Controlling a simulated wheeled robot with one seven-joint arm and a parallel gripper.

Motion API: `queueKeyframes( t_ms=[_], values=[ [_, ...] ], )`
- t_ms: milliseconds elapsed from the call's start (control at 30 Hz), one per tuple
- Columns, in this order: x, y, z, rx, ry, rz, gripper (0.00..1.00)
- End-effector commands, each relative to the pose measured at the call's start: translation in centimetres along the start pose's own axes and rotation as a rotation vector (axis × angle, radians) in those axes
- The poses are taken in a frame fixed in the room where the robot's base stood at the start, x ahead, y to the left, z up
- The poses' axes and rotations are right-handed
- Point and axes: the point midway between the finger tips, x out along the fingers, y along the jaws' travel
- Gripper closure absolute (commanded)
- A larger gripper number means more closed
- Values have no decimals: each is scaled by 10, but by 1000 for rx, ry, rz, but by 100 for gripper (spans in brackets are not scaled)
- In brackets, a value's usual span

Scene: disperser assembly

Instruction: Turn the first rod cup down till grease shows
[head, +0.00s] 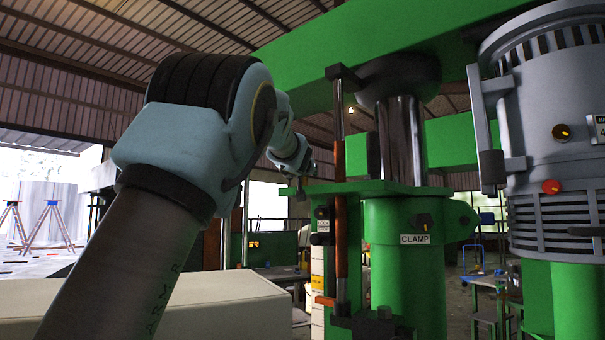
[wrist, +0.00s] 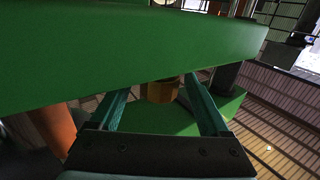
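A brass-coloured cup (wrist: 161,93) shows in the wrist view just under the edge of a large green beam or plate (wrist: 130,50). My gripper (wrist: 158,86) has its two teal fingers apart, one on each side of the cup. I see space between the fingers and the cup, so it does not look gripped. The cup's top is hidden by the green part, and I see no grease. In the head view the end of my arm (head: 298,160) is left of the upright rod (head: 340,190); the fingers are too small there to tell.
The green clamp column (head: 405,270), labelled CLAMP, stands right of the rod. A grey motor housing (head: 555,130) is at the right. A green beam (head: 370,40) crosses overhead. A pale box-like surface (head: 190,305) lies below my arm.

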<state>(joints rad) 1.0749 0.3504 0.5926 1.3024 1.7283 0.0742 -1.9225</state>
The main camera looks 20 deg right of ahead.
Motion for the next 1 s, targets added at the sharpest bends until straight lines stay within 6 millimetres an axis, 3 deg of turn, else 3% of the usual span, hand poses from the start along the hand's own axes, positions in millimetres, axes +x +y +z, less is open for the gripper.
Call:
queueKeyframes(
  t_ms=[67,700,1000],
  values=[
    [0,0,0,0,0,0,29],
    [0,0,0,0,0,0,100],
    [0,-1,2,-1,-4,22,100]
  ],
)
